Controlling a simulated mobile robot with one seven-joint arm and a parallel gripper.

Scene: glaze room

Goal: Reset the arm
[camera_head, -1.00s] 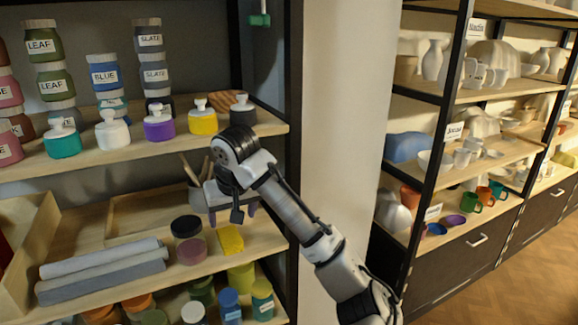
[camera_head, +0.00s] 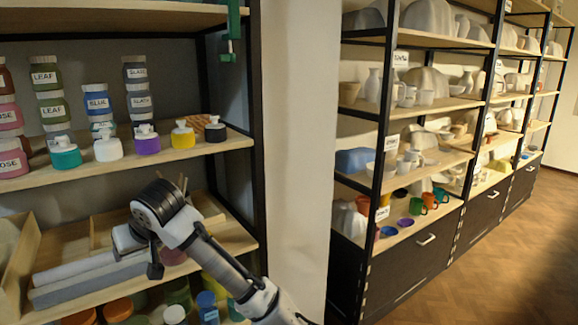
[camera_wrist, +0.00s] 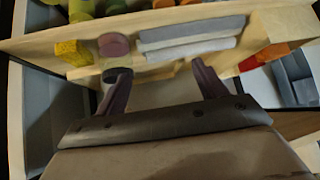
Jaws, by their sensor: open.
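My arm reaches up from the bottom of the head view, in front of the left shelving. My gripper (camera_wrist: 163,82) shows in the wrist view with its two dark purple fingers spread wide and nothing between them. In the head view the fingers are hidden behind the wrist, which covers part of the lower shelf. In the wrist view the gripper is beside the lower shelf, with a pink jar (camera_wrist: 114,44) and grey rolls (camera_wrist: 190,32) past its fingertips. I cannot tell the exact gap to the shelf.
Lidded pots, including a teal one (camera_head: 65,153) and a purple one (camera_head: 147,139), line the upper shelf. A yellow sponge (camera_wrist: 72,52) lies on the lower shelf. A pale pillar (camera_head: 298,160) separates the pottery racks. Open floor (camera_head: 470,270) lies at the right.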

